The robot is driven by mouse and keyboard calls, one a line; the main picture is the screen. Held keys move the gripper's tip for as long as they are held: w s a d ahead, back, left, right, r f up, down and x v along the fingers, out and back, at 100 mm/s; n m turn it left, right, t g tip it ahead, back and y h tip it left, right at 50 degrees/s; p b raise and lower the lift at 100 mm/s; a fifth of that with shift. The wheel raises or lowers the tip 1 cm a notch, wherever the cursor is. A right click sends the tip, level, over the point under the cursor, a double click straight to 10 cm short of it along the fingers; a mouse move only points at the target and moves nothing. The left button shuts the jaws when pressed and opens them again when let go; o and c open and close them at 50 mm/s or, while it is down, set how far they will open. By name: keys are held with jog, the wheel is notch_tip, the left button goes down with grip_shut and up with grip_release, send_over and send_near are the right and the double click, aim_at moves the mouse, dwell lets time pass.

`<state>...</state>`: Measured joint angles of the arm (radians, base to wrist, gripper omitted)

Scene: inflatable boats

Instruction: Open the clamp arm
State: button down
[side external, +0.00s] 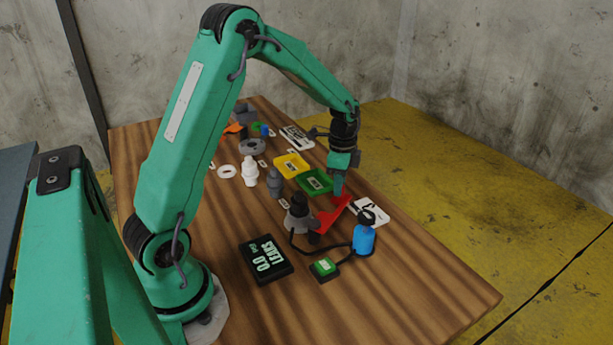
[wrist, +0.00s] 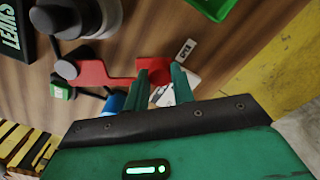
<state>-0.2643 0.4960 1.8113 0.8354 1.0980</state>
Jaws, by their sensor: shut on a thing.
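The red clamp arm (side external: 329,218) shows in the side external view beside a grey fixture (side external: 298,216). In the wrist view the red clamp arm (wrist: 95,74) runs from a grey pivot knob at left to a wider red end at the fingers. My gripper (side external: 338,193) is over the raised end of the clamp arm. In the wrist view my gripper (wrist: 161,88) has its green fingers shut on that red end. The fingers hide part of it.
A black LEAKS display (side external: 266,260), a green button box (side external: 324,268) and a blue bottle (side external: 363,238) stand nearby, with dark hoses between. Green (side external: 315,182) and yellow (side external: 291,166) trays lie behind. The front right of the table is clear.

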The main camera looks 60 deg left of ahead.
jog(key=shift+w+d+r, duration=0.1)
jog(key=shift+d, duration=0.05)
jog(key=c, duration=1.5)
grip_release()
jog(key=shift+o, duration=0.2)
jog(key=shift+r, duration=3.85)
jog(key=shift+r, duration=0.1)
